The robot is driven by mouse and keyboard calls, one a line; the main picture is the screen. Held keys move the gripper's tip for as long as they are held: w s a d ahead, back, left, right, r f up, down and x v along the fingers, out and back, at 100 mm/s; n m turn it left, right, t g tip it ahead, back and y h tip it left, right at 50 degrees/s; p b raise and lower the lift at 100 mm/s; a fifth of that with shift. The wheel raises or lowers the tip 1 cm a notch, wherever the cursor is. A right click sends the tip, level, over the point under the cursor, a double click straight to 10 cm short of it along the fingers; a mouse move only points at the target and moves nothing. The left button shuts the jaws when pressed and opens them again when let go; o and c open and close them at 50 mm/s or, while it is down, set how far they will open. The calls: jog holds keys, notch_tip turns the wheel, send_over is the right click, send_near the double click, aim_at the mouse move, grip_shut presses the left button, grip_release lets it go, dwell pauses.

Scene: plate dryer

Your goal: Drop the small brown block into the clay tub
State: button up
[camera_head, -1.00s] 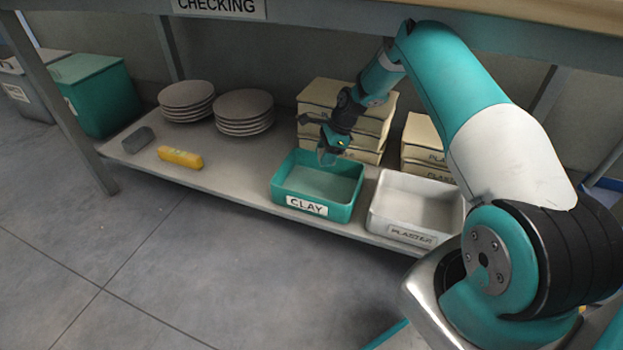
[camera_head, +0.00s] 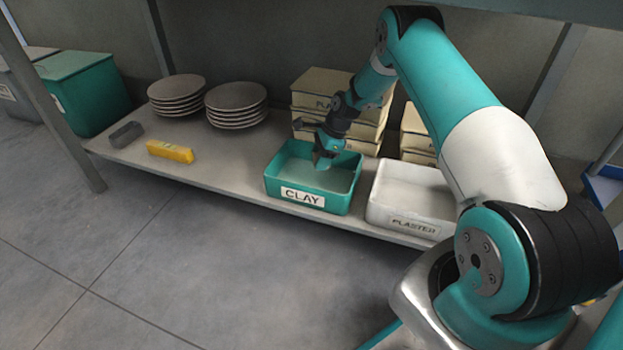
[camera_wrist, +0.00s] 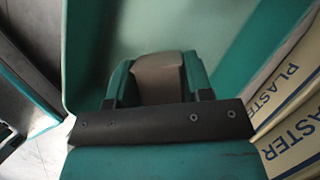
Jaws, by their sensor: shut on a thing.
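The clay tub (camera_head: 283,192) is a teal open box with a white CLAY label, standing on the low shelf. Its inner wall also shows in the wrist view (camera_wrist: 85,45). My gripper (camera_head: 322,161) points down over the tub's back part. In the wrist view my gripper (camera_wrist: 158,78) is shut on the small brown block (camera_wrist: 158,78), one finger on each side of it. The tub's floor is seen beyond the block. In the head view the block cannot be made out between the fingers.
The white PLASTER tub (camera_head: 385,217) stands right of the clay tub. Stacked cream plaster boxes (camera_head: 312,100) stand behind. A yellow block (camera_head: 170,151), a grey block (camera_head: 126,134) and two plate stacks (camera_head: 236,104) are on the left. The shelf's beam runs overhead.

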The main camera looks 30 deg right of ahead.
jog(key=o, duration=1.1)
jog(key=shift+c, duration=0.2)
jog(key=p+v, duration=0.4)
jog(key=v, duration=0.3)
jog(key=shift+d+r, duration=0.1)
jog(key=shift+r, duration=0.15)
